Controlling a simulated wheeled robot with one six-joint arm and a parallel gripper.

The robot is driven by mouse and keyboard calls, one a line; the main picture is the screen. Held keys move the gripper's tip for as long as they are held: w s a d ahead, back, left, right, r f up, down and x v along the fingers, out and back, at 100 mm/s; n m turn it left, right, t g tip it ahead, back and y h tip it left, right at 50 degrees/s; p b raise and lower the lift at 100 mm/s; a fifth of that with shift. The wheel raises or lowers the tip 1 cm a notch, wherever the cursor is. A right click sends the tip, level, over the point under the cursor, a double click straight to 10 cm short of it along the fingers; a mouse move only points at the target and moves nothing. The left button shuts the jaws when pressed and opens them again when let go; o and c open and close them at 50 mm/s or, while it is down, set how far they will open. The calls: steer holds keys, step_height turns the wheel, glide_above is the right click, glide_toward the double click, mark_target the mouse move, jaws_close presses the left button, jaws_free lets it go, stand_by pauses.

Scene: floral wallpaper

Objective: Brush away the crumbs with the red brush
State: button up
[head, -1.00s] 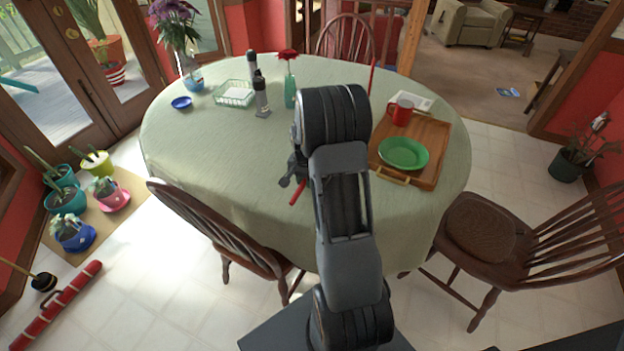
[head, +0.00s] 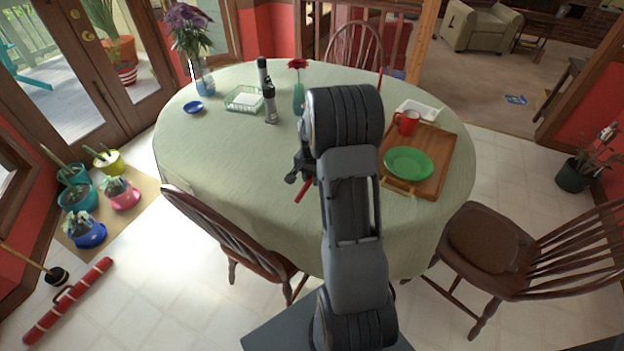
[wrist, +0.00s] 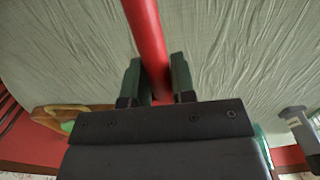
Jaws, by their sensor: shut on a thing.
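My gripper (wrist: 156,85) is shut on a red handle, the red brush (wrist: 147,32), above the green tablecloth. In the head view my gripper (head: 304,170) is over the near middle of the table, partly hidden by my arm. A short red piece of the brush (head: 304,189) shows just below it. The brush's bristles are not visible in either view. I cannot make out any crumbs on the cloth; my arm covers part of it.
The oval table (head: 220,160) holds a wooden tray (head: 440,165) with a green plate (head: 409,162) and red mug (head: 406,122). Grinders (head: 269,104), a green basket (head: 243,98) and a blue bowl (head: 193,107) stand at back left. The cloth's left side looks clear.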

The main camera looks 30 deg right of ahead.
steer(key=shift+r, duration=0.35)
steer(key=shift+r+p, duration=1.1)
steer(key=shift+r, duration=0.45)
steer(key=shift+f, duration=0.1)
